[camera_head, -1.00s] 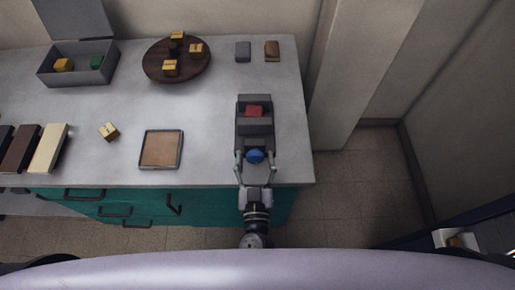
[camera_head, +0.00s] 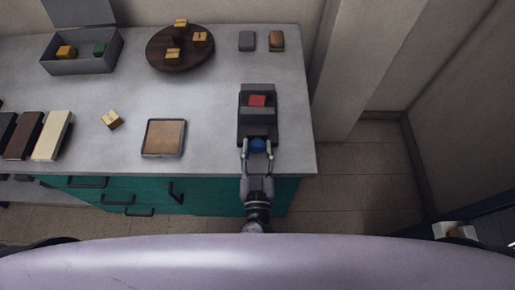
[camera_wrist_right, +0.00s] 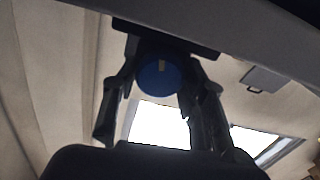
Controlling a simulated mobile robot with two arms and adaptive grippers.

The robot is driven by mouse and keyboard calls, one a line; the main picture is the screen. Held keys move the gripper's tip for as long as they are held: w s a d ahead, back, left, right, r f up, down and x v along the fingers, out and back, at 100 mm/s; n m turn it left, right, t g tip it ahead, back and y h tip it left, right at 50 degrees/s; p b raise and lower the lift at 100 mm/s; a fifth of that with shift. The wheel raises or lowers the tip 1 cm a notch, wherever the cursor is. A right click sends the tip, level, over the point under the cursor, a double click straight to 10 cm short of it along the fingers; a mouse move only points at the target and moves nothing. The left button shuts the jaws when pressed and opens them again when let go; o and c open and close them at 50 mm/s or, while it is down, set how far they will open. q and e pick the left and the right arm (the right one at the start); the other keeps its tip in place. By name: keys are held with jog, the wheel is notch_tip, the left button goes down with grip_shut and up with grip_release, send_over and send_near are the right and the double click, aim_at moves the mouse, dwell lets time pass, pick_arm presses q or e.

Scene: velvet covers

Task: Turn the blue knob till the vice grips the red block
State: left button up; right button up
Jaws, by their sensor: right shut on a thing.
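The grey vice (camera_head: 243,128) stands near the right front of the counter. The red block (camera_head: 257,100) sits between its jaws; I cannot tell whether both jaws touch it. The blue knob (camera_head: 258,146) is at the vice's front end. It also shows in the right wrist view (camera_wrist_right: 158,77), with a pale mark upright near its top. My right gripper (camera_head: 257,150) comes from the front edge and is shut on the knob, one finger on each side; the fingers also show in the right wrist view (camera_wrist_right: 158,95). My left gripper is not in view.
A round dark board (camera_head: 153,57) with yellow blocks and an open grey box (camera_head: 75,68) stand behind. A wall pillar (camera_head: 345,80) rises right of the counter.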

jog(key=shift+c, duration=0.3)
jog(key=m, duration=0.2)
jog(key=shift+m, duration=2.2)
jog(key=o, duration=1.2)
jog(key=shift+c, duration=0.2)
jog(key=shift+s, duration=0.1)
